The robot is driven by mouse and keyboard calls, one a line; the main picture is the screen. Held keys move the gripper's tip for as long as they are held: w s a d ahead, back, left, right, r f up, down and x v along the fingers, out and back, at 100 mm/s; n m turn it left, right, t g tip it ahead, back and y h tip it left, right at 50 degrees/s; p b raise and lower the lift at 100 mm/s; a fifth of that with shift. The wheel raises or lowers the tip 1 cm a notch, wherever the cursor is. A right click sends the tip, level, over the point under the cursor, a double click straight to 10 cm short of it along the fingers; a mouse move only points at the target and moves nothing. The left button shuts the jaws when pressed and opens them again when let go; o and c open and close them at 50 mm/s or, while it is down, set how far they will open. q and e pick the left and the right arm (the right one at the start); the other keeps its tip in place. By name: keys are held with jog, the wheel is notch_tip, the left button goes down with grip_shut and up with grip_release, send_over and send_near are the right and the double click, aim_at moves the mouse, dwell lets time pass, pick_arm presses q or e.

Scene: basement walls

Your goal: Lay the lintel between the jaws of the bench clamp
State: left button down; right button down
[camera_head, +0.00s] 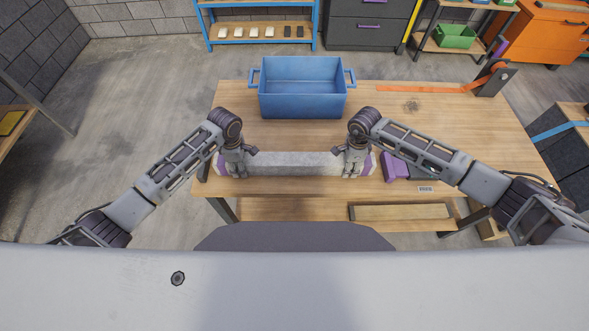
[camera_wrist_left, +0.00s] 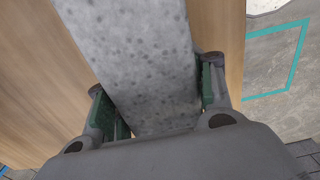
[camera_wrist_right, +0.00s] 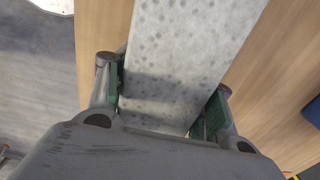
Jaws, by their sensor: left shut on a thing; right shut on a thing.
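The lintel (camera_head: 292,163) is a long grey concrete bar with purple at both ends, lying crosswise near the table's front. My left gripper (camera_head: 236,172) is shut on it near its left end, and my right gripper (camera_head: 353,172) is shut on it near its right end. The speckled lintel runs between the green finger pads in the left wrist view (camera_wrist_left: 140,60) and right wrist view (camera_wrist_right: 185,50). I cannot tell whether it touches the tabletop. A purple block-like thing (camera_head: 396,166), perhaps the bench clamp, stands just right of the lintel, partly behind my right arm; its jaws are not clear.
A blue bin (camera_head: 303,104) with side handles stands on the wooden table (camera_head: 440,115) behind the lintel. An orange strap (camera_head: 425,89) runs to a dark post (camera_head: 493,79) at back right. A small label (camera_head: 426,189) is at the front edge. The back left and right tabletop is mostly clear.

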pick_arm(q)
jog(key=c, duration=0.6)
grip_release()
pick_arm(e)
jog(key=c, duration=0.6)
grip_release()
pick_arm(q)
jog(key=shift+o, duration=0.2)
pick_arm(e)
jog(key=shift+o, duration=0.2)
pick_arm(q)
jog(key=shift+r, duration=5.95)
pick_arm(e)
jog(key=shift+r, duration=5.95)
